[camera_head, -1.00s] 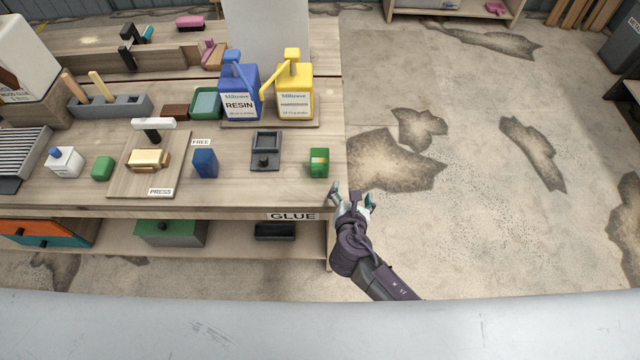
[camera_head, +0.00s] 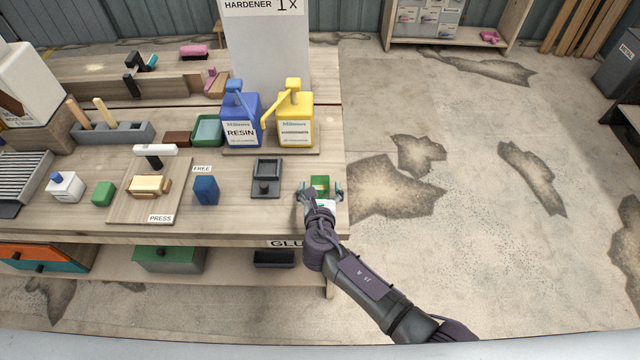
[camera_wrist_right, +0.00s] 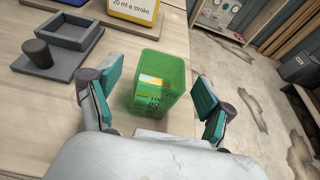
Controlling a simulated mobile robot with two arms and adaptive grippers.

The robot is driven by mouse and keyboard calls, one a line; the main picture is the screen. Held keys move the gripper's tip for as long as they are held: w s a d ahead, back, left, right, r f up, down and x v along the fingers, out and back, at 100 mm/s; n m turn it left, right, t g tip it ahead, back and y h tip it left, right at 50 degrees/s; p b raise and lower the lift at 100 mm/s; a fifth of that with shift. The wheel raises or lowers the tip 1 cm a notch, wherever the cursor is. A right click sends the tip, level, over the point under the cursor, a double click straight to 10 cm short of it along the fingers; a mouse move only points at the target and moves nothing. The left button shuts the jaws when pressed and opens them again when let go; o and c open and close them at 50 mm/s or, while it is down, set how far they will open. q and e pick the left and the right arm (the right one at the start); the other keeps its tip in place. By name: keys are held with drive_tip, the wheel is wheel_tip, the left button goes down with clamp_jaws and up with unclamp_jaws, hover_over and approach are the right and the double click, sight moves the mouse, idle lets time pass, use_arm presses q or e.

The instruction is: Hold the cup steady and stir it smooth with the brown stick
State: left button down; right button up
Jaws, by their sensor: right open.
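My right gripper (camera_head: 319,189) is open, with one finger on each side of the cup. In the wrist view its fingers (camera_wrist_right: 152,98) stand apart from the cup walls. My left gripper is not in view.
A dark square tray (camera_head: 267,168) with a knob lies left of the cup. The blue resin (camera_head: 238,131) and yellow hardener (camera_head: 295,131) pump bottles stand behind. A blue block (camera_head: 206,190) and a press board (camera_head: 130,205) are further left. Open floor lies right of the bench.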

drive_tip(key=shift+x, duration=1.1)
drive_tip(key=shift+s, duration=0.1)
drive_tip(key=c, duration=1.2)
